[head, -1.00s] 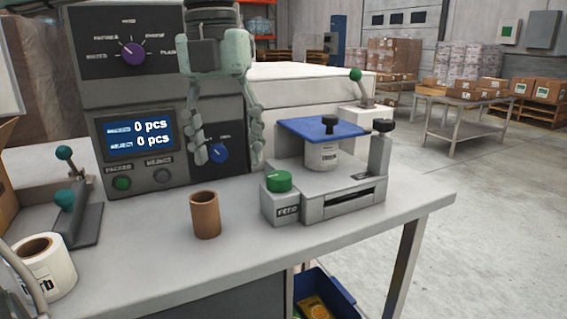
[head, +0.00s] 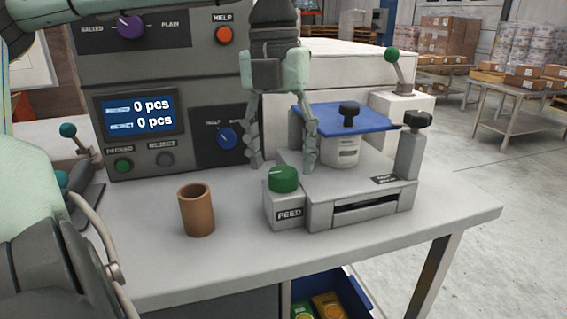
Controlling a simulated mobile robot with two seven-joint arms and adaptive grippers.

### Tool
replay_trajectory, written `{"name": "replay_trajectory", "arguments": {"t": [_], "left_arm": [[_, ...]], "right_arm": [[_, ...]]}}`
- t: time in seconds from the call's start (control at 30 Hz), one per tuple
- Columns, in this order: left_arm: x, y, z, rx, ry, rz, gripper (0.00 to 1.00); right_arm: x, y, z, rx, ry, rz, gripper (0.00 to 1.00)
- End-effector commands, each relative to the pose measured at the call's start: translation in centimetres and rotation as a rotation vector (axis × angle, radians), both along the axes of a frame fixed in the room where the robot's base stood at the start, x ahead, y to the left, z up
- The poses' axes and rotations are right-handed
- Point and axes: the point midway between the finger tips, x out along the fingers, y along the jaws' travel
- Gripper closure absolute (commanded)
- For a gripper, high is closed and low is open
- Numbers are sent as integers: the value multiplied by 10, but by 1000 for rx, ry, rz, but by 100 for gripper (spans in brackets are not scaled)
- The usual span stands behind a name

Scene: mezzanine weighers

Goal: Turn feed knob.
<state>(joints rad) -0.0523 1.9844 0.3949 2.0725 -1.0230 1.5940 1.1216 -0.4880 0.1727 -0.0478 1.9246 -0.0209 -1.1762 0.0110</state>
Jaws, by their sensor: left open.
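The feed knob is a round green knob (head: 283,179) on top of a small grey block labelled FEED (head: 289,215), at the front left of the weighing unit (head: 370,205). My left gripper (head: 282,160) points down with its fingers spread. Its fingertips appear just above and to either side of the green knob in the picture. The knob shows whole and nothing is between the fingers; I cannot tell how far apart in depth they are. My right gripper is not in view.
A brown cup (head: 197,210) stands left of the FEED block. A blue plate (head: 345,119) with a black knob covers a white pot (head: 344,151). Behind is a control panel with a blue knob (head: 227,139) and a display (head: 140,115). The bench front is clear.

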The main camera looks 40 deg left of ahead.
Motion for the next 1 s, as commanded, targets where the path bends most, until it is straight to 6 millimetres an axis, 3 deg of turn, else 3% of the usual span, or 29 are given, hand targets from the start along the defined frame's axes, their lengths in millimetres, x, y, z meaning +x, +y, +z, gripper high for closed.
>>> {"name": "replay_trajectory", "arguments": {"t": [0.17,0.47,0.87,1.0], "left_arm": [[0,-1,-16,0,0,1,39],[1,-1,-19,1,-2,1,39],[1,-1,-18,2,-1,1,89],[1,0,-18,2,-1,-3,89]], "right_arm": [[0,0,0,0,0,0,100],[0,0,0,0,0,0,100],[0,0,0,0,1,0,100],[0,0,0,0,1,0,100]]}}
